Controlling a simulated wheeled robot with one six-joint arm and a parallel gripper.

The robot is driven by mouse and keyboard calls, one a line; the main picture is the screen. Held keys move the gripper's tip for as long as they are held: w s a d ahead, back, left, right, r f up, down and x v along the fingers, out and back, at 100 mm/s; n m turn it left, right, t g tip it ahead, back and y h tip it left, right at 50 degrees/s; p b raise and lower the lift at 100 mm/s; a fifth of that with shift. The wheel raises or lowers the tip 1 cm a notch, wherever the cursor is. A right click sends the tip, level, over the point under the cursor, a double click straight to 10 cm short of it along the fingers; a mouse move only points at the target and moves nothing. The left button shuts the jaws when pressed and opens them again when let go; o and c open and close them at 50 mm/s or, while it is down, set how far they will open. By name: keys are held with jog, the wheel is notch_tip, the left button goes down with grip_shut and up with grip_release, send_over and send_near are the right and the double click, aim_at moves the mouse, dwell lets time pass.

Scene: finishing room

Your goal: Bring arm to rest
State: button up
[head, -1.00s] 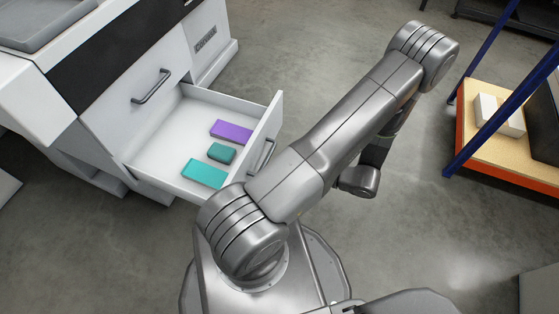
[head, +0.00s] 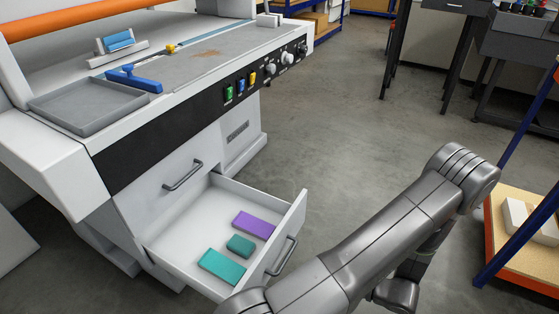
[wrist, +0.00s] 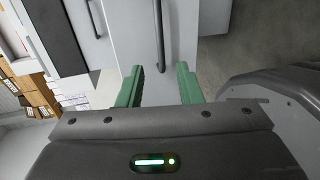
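My gripper (wrist: 160,88) shows in the wrist view with two green fingers spread apart and nothing between them. It faces a white front with a dark vertical handle (wrist: 161,35), which appears beyond the fingertips, not between them. In the head view my arm reaches up and to the right, beside the open drawer (head: 165,240). My gripper itself is hidden behind the arm links in the head view.
The open drawer holds a purple block (head: 254,223), a dark teal block (head: 240,245) and a turquoise block (head: 222,266). The white machine (head: 100,160) stands at left. A blue-posted shelf (head: 520,260) stands close at right. Bare floor lies between.

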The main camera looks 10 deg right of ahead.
jog(key=b+x, duration=0.2)
jog(key=x, duration=1)
jog(key=shift+s, duration=0.1)
